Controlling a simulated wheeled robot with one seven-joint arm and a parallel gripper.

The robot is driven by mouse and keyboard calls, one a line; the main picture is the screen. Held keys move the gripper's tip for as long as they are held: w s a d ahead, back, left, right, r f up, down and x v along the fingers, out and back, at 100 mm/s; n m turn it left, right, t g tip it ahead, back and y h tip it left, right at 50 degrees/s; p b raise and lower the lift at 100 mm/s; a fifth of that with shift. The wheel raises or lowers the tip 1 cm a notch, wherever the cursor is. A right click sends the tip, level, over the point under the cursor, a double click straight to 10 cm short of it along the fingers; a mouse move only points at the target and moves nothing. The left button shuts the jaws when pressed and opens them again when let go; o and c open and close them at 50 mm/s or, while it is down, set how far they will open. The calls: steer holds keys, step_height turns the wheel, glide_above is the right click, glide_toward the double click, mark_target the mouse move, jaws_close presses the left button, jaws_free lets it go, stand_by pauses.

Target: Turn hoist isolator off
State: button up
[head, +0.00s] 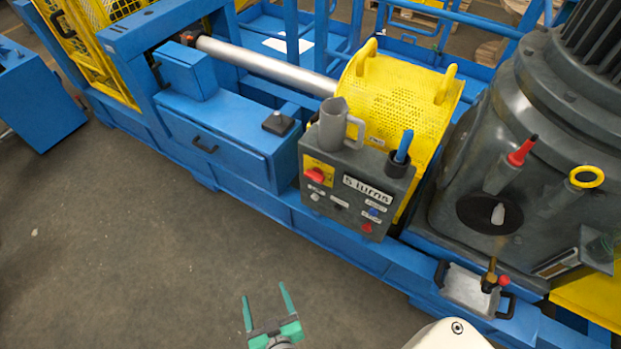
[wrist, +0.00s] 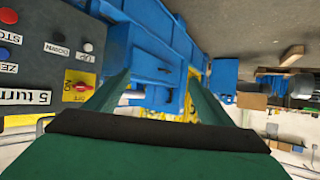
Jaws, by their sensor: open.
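A dark grey control box (head: 345,192) stands on the blue machine frame. Its upper left has a yellow plate with a red rotary knob (head: 315,175), the only isolator-like switch I see. In the wrist view the red knob (wrist: 83,87) is at left, on the yellow plate with ON and OFF lettering. Its exact position is hard to tell. My gripper (head: 264,292), with green fingers, is open and empty over the floor, below and left of the box in the head view. It is apart from the knob, which lies left of the fingers in the wrist view.
The box also carries a "5 turns" label, several small buttons, a grey jug (head: 336,125) and a blue-handled tool (head: 403,147) on top. A yellow mesh guard (head: 405,95) and a large grey motor (head: 520,130) stand behind and right. The floor (head: 120,240) in front is clear.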

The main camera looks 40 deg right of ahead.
steer(key=w+d+f+m+g+h, duration=0.1)
steer(key=w+d+m+g+h, duration=0.15)
steer(key=w+d, duration=0.5)
steer(key=m+g+h, duration=0.5)
steer(key=m+h, duration=0.2)
steer(key=m, duration=0.1)
glide_toward(313, 177)
steer(key=x, duration=0.8)
steer(key=shift+d+f, duration=0.1)
steer(key=shift+d, duration=0.3)
steer(key=shift+c, duration=0.3)
steer(key=shift+a, duration=0.1)
steer(key=c, duration=1)
